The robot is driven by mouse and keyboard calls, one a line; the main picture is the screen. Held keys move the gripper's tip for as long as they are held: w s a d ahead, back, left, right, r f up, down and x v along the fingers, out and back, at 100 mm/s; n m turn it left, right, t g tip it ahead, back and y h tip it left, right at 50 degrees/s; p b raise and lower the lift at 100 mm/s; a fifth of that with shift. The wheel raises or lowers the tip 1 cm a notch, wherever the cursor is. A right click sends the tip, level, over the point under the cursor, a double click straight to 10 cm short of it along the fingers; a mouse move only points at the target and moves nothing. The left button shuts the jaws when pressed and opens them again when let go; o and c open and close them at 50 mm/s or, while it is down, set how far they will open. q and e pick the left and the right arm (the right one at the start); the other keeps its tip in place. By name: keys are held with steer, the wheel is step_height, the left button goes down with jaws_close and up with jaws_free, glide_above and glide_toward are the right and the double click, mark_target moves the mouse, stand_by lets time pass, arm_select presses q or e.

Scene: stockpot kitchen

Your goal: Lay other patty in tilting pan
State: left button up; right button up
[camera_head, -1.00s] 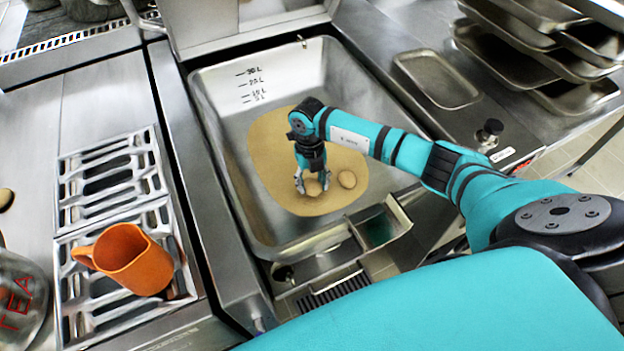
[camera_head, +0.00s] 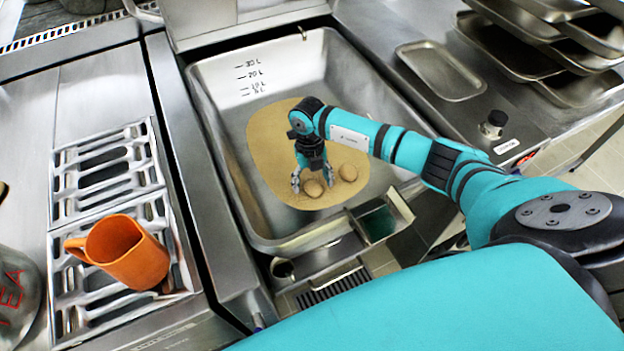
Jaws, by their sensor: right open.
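The tilting pan (camera_head: 215,80) is a deep steel basin with volume marks on its back wall and a tan patch on its floor. My right gripper points down into the pan and is open. Whether its fingers touch the patties cannot be told. My left gripper is not in view.
An orange jug (camera_head: 128,252) stands on a slotted grate (camera_head: 75,310) at the left. A glass jar (camera_head: 15,295) is at the lower left edge. An empty tray (camera_head: 440,70) lies right of the pan, near stacked trays (camera_head: 520,45).

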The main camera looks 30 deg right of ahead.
step_height(320, 180, up, 12)
steer(key=w, duration=0.1)
steer(key=shift+w+d, duration=0.15)
steer(key=shift+w, duration=0.05)
stand_by(0.3)
stand_by(0.4)
